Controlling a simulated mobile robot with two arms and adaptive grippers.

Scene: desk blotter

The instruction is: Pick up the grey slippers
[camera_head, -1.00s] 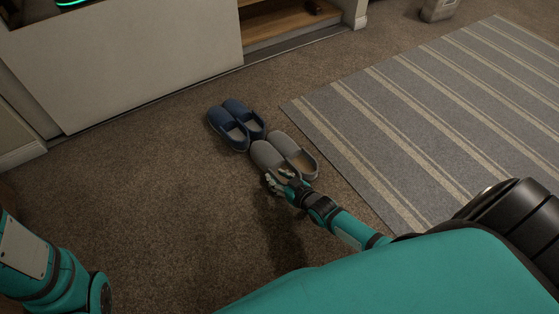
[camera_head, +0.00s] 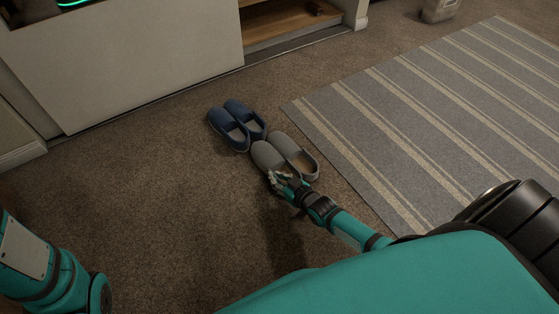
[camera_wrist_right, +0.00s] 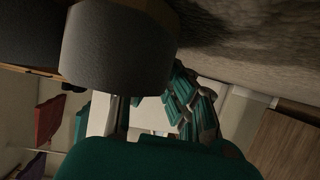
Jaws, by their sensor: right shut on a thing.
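The pair of grey slippers (camera_head: 285,155) lies side by side on the brown carpet in the head view. My right gripper (camera_head: 278,180) is at the near heel end of the left grey slipper and is shut on it. In the right wrist view a grey slipper (camera_wrist_right: 118,45) fills the upper left, and the fingers of my right gripper (camera_wrist_right: 160,105) are beside it. The exact grip is partly hidden by the hand. My left arm shows at the lower left of the head view, but its gripper is out of the picture.
A pair of blue slippers (camera_head: 237,125) lies just behind the grey pair, to the left. A striped grey rug (camera_head: 430,110) lies to the right. A pale cabinet (camera_head: 120,65) with an open wooden shelf (camera_head: 285,22) stands behind. The carpet at left is clear.

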